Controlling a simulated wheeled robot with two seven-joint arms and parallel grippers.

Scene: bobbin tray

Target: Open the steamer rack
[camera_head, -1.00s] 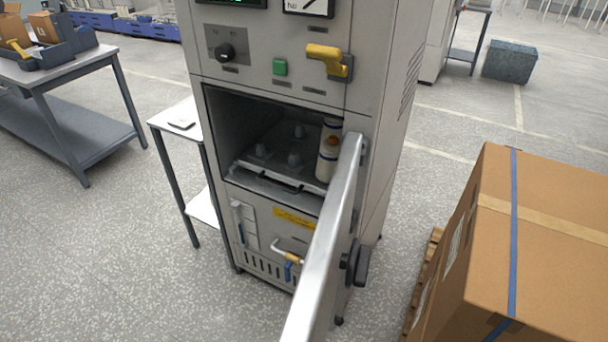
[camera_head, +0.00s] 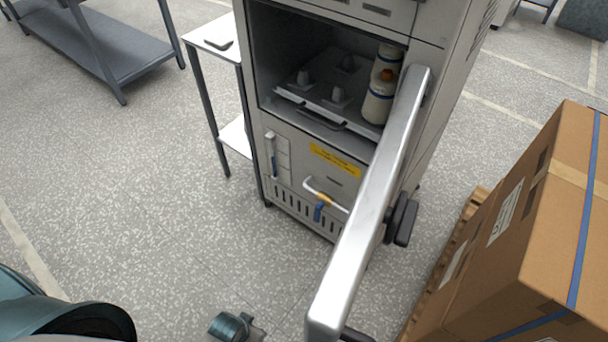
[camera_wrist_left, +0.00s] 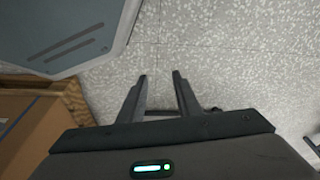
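The steamer cabinet (camera_head: 345,190) is in the head view, with its chamber exposed. Its thick door (camera_head: 375,190) stands swung out towards me, seen nearly edge-on, with a dark latch (camera_head: 402,219) near it. Inside is a rack tray (camera_head: 318,114) with several grey pegs and a dark front handle (camera_head: 325,123). Two white bobbins (camera_head: 378,102) with blue bands stand at the tray's right, partly behind the door edge. In the left wrist view my left gripper (camera_wrist_left: 161,78) has its fingers apart, empty over the speckled floor. My right gripper is not in view.
A cardboard box (camera_head: 545,220) on a wooden pallet (camera_head: 446,265) stands to the right, close to the door. A small white side table (camera_head: 205,35) stands left of the cabinet. A grey bench is at the upper left. The floor in front and left is clear.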

